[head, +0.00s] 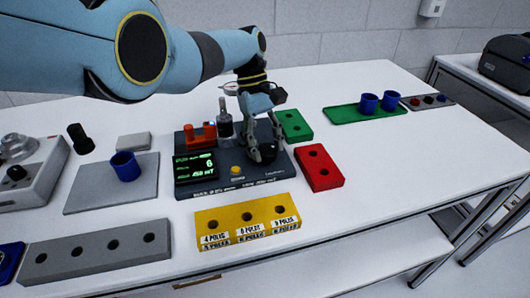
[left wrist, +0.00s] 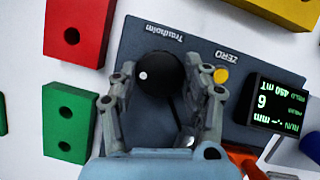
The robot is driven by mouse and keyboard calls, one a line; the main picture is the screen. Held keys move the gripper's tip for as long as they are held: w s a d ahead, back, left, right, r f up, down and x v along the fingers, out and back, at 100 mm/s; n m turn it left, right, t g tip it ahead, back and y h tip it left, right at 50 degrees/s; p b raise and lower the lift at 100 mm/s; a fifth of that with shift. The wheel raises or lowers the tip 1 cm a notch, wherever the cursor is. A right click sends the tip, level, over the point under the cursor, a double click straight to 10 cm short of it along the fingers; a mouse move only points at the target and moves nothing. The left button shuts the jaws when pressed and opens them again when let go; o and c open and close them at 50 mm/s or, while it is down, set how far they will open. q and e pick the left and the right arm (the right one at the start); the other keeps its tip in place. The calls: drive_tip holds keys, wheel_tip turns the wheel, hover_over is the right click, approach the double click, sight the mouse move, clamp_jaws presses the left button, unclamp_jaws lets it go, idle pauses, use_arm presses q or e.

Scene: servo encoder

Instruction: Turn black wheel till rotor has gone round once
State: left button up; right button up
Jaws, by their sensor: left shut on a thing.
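The black wheel (left wrist: 156,72) is a round knob with a white dot, on the dark instrument box (head: 222,186). My left gripper (head: 262,148) comes down from above and is shut on the wheel, with one finger on each side of it; the gripper also shows in the left wrist view (left wrist: 162,88). The box's green-lit display (head: 194,168) reads 6, and in the wrist view the display (left wrist: 272,108) also shows 450 mT. A grey cylindrical part (head: 225,124) stands at the back of the box. I cannot clearly make out the rotor. My right gripper is not in view.
A yellow block (head: 245,236) with labelled holes lies in front of the box. Red (head: 318,168) and green (head: 294,125) blocks stand close on its right. A blue cup (head: 126,167) sits on a grey plate at left.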

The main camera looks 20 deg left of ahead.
use_arm(q)
drive_tip(key=m+b, duration=0.2)
drive_tip(key=m+g+y, duration=0.1)
drive_tip(key=shift+d+f+m+b, duration=0.1)
drive_tip(key=shift+f+m+b, duration=0.2)
drive_tip(key=shift+b, duration=0.1)
drive_tip(key=shift+r+m+g+y+b, duration=0.15)
drive_tip(key=shift+m+g+y+b, duration=0.25)
drive_tip(key=shift+m+b, duration=0.75)
drive_tip(key=shift+m, duration=0.35)
drive_tip(key=o, duration=1.2)
drive_tip(key=shift+c, duration=0.2)
drive_tip(key=shift+r, duration=0.1)
